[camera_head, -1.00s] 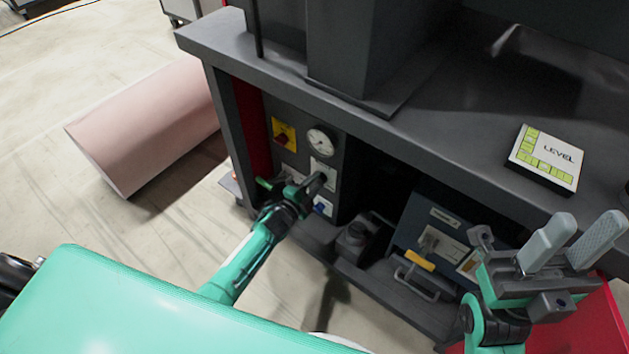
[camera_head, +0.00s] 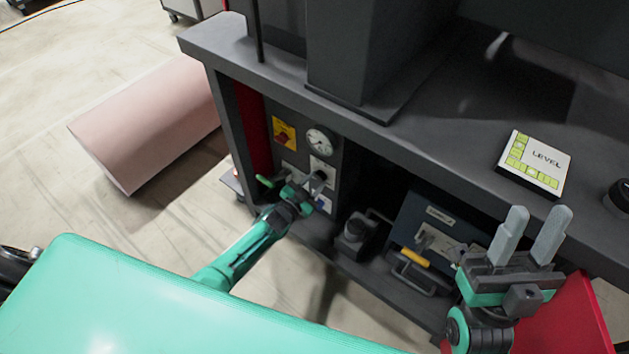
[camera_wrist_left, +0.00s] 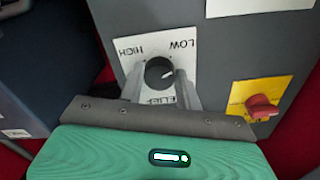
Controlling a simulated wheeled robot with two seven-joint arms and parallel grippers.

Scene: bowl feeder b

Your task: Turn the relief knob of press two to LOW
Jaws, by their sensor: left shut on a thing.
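The relief knob (camera_wrist_left: 158,72) is a round black knob on a white plate (camera_wrist_left: 182,55) marked HIGH and LOW, with both words upside down in the left wrist view. A short pale mark shows on the right side of its face; where it points is hard to read. My left gripper (camera_wrist_left: 160,88) is shut on the knob, one finger on each side. In the head view my left gripper (camera_head: 317,182) is at the press's front panel and hides most of the knob. My right gripper (camera_head: 533,235) is open and empty, in front of the bench.
Above the knob is a round gauge (camera_head: 320,141); a red switch on a yellow plate (camera_head: 284,133) is beside it. The bench top (camera_head: 430,135) overhangs the panel. A LEVEL box (camera_head: 535,163) lies on it. A blue unit (camera_head: 432,220) stands on the lower shelf.

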